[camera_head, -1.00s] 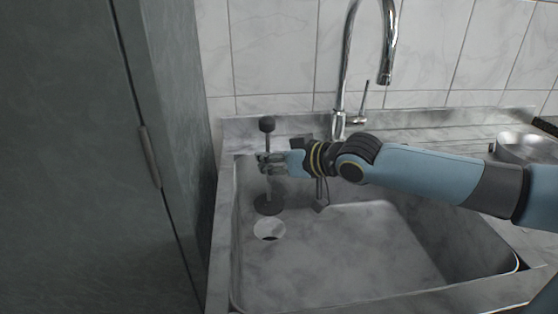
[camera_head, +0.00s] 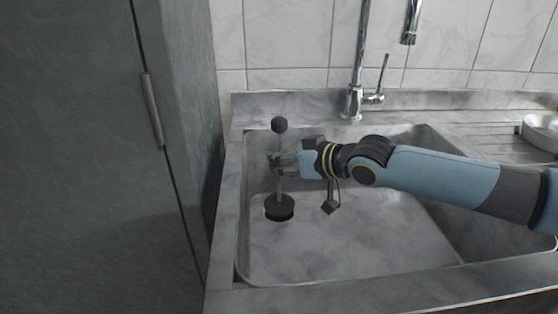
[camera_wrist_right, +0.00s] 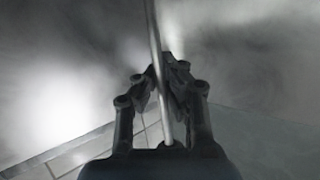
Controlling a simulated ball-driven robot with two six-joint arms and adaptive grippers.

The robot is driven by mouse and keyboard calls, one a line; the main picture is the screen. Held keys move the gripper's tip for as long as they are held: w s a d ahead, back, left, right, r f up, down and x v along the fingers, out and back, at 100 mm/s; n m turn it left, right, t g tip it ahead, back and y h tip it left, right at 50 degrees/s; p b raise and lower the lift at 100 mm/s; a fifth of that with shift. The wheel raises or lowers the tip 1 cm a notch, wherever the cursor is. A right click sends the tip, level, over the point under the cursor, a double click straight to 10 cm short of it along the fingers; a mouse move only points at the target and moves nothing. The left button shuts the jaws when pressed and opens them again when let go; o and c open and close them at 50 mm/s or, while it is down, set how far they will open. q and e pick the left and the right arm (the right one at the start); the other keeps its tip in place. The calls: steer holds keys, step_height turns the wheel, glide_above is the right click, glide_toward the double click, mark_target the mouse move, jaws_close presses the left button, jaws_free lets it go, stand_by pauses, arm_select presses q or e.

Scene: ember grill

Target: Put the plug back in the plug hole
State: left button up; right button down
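The plug is a thin grey rod with a black knob on top and a wide black disc (camera_head: 279,207) at its lower end. It stands about upright in the left part of the sink (camera_head: 340,240). My right gripper (camera_head: 277,163) is shut around the rod, between knob and disc. In the right wrist view the rod (camera_wrist_right: 155,40) runs between the closed fingers (camera_wrist_right: 162,75). The disc covers the place of the plug hole, which is almost wholly hidden. I cannot tell whether the disc is seated or just above it. My left gripper is not in view.
A tall grey cabinet (camera_head: 80,160) stands close on the left. The chrome tap (camera_head: 360,60) rises behind the sink. A pale round dish (camera_head: 542,130) sits on the drainer at the right. The sink's right part is clear.

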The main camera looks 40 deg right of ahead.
mark_target(285, 121)
steer(key=shift+f, duration=0.1)
steer(key=shift+f+b, duration=0.5)
steer(key=c, duration=1.4)
jaws_free()
step_height(285, 121, up, 10)
steer(key=shift+r, duration=0.1)
